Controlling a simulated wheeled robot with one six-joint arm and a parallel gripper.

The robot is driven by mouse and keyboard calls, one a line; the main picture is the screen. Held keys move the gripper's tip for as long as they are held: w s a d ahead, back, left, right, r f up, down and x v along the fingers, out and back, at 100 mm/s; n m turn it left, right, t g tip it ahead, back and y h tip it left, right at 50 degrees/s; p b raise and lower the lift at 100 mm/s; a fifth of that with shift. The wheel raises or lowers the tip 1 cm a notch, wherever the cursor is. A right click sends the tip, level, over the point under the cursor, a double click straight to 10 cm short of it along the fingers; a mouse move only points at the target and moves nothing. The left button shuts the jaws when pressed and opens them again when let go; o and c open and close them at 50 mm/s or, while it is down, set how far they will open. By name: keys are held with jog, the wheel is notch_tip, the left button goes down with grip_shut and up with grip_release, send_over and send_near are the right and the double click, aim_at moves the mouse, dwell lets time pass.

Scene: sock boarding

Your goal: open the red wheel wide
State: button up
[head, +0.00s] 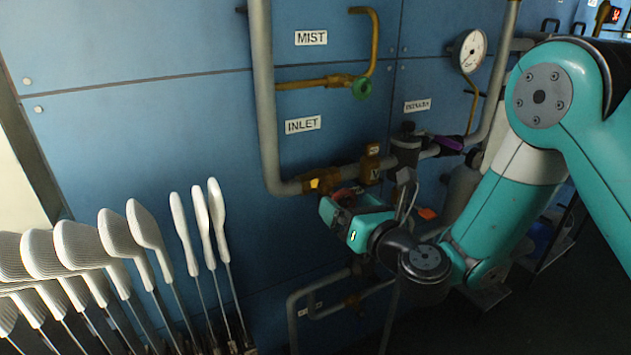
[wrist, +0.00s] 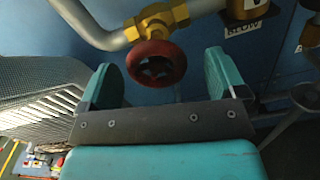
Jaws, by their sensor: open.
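The red wheel (wrist: 156,63) is a small spoked handwheel on a brass valve (wrist: 157,20) in a grey pipe. In the wrist view it shows at the top middle, beyond and between the fingers of my gripper (wrist: 164,80). The fingers are apart, nothing is between them, and the wheel looks clear of both. In the head view my gripper (head: 350,212) is just below the brass valve by the wall. Only a sliver of the red wheel (head: 343,193) shows there, mostly hidden by my gripper.
A green wheel (head: 362,88) sits on the brass line near the INLET label (head: 303,125). A purple lever (head: 448,143) is on the pipe to the right. White sock boards (head: 85,250) stand at the lower left. A vertical grey pipe (head: 263,90) runs down the blue wall.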

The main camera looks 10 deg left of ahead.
jog(key=shift+p+x, duration=0.35)
jog(key=shift+x, duration=0.7)
jog(key=shift+w+r, duration=0.1)
jog(key=shift+r, duration=0.05)
jog(key=shift+a, duration=0.15)
jog(key=shift+a, duration=0.1)
jog(key=c, duration=0.9)
